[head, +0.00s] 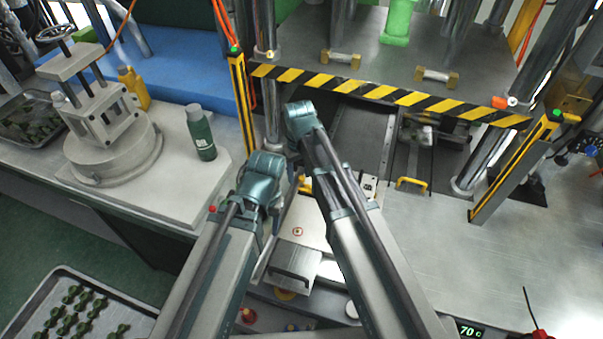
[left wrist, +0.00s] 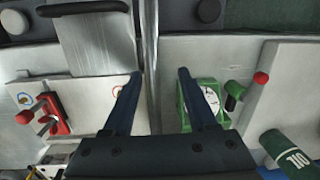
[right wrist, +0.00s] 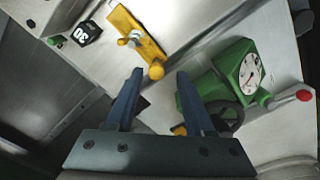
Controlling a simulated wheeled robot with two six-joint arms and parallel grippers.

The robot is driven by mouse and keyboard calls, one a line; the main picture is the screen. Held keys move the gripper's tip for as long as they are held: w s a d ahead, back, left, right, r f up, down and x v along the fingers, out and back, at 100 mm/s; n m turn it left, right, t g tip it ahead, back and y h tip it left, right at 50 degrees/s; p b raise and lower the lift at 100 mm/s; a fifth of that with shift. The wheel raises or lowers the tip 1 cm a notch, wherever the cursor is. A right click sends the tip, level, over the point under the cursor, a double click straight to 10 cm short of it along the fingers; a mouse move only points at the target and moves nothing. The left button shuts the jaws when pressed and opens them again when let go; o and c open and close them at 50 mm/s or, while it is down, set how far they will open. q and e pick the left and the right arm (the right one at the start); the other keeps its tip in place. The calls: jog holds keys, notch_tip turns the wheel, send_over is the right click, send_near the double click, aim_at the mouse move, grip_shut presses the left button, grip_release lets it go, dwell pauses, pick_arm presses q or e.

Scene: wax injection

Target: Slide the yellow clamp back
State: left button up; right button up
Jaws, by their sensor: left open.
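The yellow clamp (right wrist: 138,42) lies on a pale plate in the right wrist view, with a rounded yellow knob (right wrist: 156,70) at its lower end. Part of the yellow clamp (head: 306,185) shows in the head view beside my right arm. My right gripper (right wrist: 160,75) is open, and the knob appears between its fingertips. I cannot tell whether it touches either finger. My left gripper (left wrist: 160,75) is open and empty, above a seam between two pale plates. In the head view, my arms hide most of both grippers.
A green dial gauge (right wrist: 247,70) stands right of the right gripper. A red clamp (left wrist: 55,112) lies left of the left gripper. A green bottle (head: 201,133) stands on the left bench. A striped black-and-yellow bar (head: 385,92) crosses behind my arms. The right table (head: 440,250) is mostly clear.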

jog(key=shift+d, duration=0.1)
jog(key=shift+r, duration=0.1)
jog(key=shift+r+p, duration=0.75)
jog(key=shift+p, duration=0.05)
notch_tip(320, 180, up, 12)
jog(key=p, duration=1.2)
jog(key=s+d+f+b, duration=0.1)
jog(key=s+f+b, duration=0.4)
jog(key=s, duration=0.3)
jog(key=s+f+h+b, duration=0.1)
jog(key=s+f+b, duration=0.5)
jog(key=s, duration=0.3)
jog(key=shift+d+m, duration=0.3)
jog(key=shift+d, duration=0.05)
